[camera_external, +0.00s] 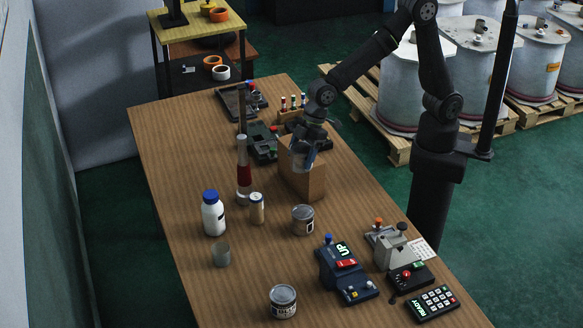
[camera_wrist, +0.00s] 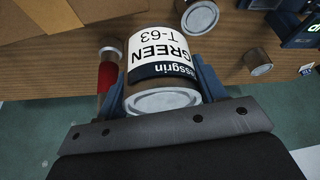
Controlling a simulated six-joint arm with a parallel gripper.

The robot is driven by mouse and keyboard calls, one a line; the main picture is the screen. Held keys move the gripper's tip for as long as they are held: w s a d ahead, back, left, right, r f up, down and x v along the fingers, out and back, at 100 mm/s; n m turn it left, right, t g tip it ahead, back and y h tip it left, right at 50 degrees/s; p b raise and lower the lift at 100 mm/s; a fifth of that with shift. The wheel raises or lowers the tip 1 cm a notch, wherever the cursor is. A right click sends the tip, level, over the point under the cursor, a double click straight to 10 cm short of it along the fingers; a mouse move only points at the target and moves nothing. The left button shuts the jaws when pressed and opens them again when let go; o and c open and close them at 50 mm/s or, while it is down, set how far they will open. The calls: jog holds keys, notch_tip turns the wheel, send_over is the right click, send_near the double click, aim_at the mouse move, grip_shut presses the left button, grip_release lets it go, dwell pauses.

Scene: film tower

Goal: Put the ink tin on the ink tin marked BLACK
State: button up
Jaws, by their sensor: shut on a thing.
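My gripper (camera_external: 304,152) is shut on an ink tin, held up by the cardboard box at mid-table. In the wrist view the held tin (camera_wrist: 160,62) fills the space between the blue fingers; its white label reads GREEN T-63. In the external view it is mostly hidden by the gripper. Two other tins stand upright on the table: one (camera_external: 303,219) in front of the box, and one (camera_external: 283,302) near the front edge with a dark and white label. I cannot clearly read BLACK on either.
An open cardboard box (camera_external: 302,178) stands just below my gripper. A white bottle with blue cap (camera_external: 213,214), a can (camera_external: 257,208), a red-and-white tall object (camera_external: 243,172) and a clear glass (camera_external: 221,254) stand left. Blue (camera_external: 346,272) and grey (camera_external: 389,243) devices stand right.

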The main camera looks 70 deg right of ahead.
jog(key=s+a+f, duration=0.1)
jog(key=a+f, duration=0.1)
jog(key=a, duration=0.1)
jog(key=s+a+f, duration=0.1)
jog(key=a+f, duration=0.1)
jog(key=a, duration=0.1)
jog(key=s+a+f, duration=0.2)
jog(key=a, duration=0.1)
jog(key=shift+f, duration=1.9)
jog(key=shift+f, duration=0.15)
jog(key=o, duration=1.2)
jog(key=shift+s+d+r, duration=0.1)
jog(key=shift+d+r, duration=0.05)
jog(key=shift+r, duration=0.35)
jog(key=v, duration=1.1)
